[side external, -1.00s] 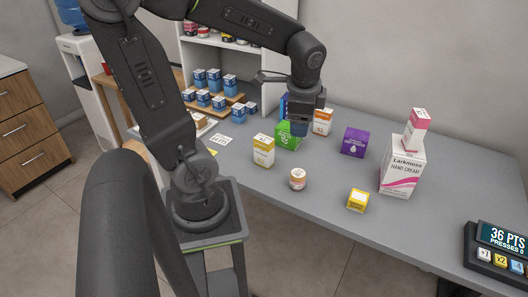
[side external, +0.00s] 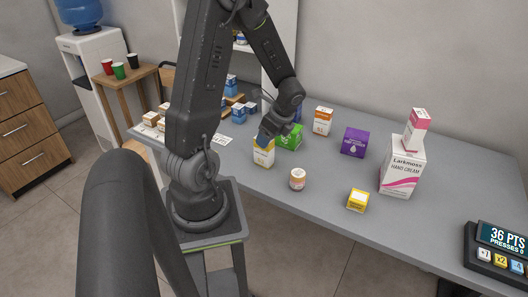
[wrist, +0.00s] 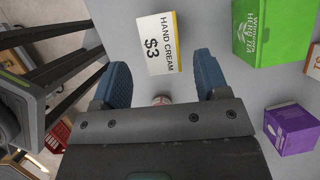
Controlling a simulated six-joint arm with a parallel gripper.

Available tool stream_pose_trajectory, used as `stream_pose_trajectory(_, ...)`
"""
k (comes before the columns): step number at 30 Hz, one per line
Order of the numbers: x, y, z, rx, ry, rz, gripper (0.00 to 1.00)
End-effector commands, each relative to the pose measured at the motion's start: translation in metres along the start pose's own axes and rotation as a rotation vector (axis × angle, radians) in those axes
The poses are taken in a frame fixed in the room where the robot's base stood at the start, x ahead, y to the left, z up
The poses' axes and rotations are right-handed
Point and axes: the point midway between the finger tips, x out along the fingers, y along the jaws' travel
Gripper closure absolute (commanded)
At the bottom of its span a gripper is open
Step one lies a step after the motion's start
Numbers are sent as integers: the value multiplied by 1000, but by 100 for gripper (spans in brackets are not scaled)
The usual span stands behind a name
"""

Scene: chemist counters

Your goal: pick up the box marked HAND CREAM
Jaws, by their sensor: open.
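A white box with yellow edges, marked HAND CREAM and $3 (wrist: 158,45), lies ahead between the lines of my fingers in the wrist view. It appears to be the white and yellow box (side external: 263,157) standing upright on the counter in the side view. My gripper (side external: 264,138) is open just above it, partly hiding its top. In the wrist view my gripper (wrist: 163,75) has its blue fingers apart with nothing between their tips. A larger white box with a pink stripe (side external: 402,166), marked Larkmoss HAND CREAM, stands farther right with a small pink and white box (side external: 416,129) on it.
A green box (side external: 289,137) stands close behind the white and yellow box. An orange and white box (side external: 323,121), a purple box (side external: 354,142), a small jar (side external: 297,179) and a yellow box (side external: 357,200) stand apart. The counter (side external: 325,208) is clear between them.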

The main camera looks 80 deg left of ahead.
Motion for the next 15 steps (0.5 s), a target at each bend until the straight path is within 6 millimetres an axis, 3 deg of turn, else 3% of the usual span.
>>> stream_pose_trajectory(15, 54, -3, 3, -1, 1, 0, 32)
